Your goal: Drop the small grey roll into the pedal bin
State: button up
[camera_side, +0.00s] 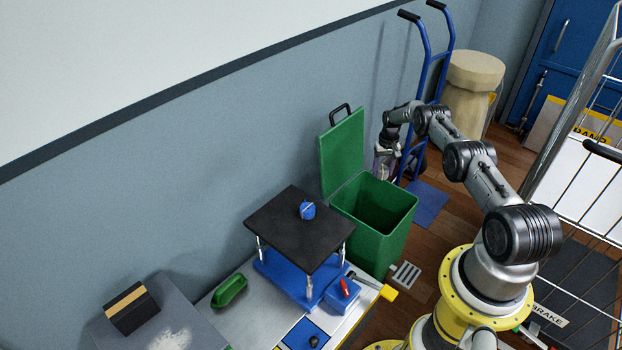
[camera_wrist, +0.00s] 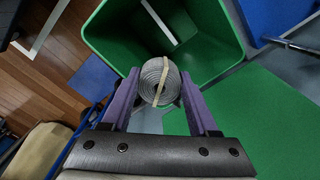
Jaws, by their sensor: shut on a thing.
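The small grey roll (camera_wrist: 160,84) is a wound coil with a tan band across it. My gripper (camera_wrist: 160,78) is shut on it, with a purple finger on either side. The pedal bin (camera_side: 383,225) is green, with its lid (camera_side: 342,152) standing open against the wall side. In the side view my gripper (camera_side: 384,163) is just right of the lid, at the bin's far edge; I cannot make out the roll there. In the wrist view the open bin (camera_wrist: 118,48) lies beyond the roll, which overlaps the near rim in the picture.
A blue hand truck (camera_side: 422,75) and a tan drum (camera_side: 470,95) are behind my arm. A wire cage cart (camera_side: 575,150) is at the right.

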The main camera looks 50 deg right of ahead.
aim_at(381, 178)
jog(key=shift+f, duration=2.25)
jog(key=o, duration=1.4)
notch_tip(381, 178, up, 14)
jog(key=shift+f, duration=0.1)
jog(key=shift+w+a, duration=0.1)
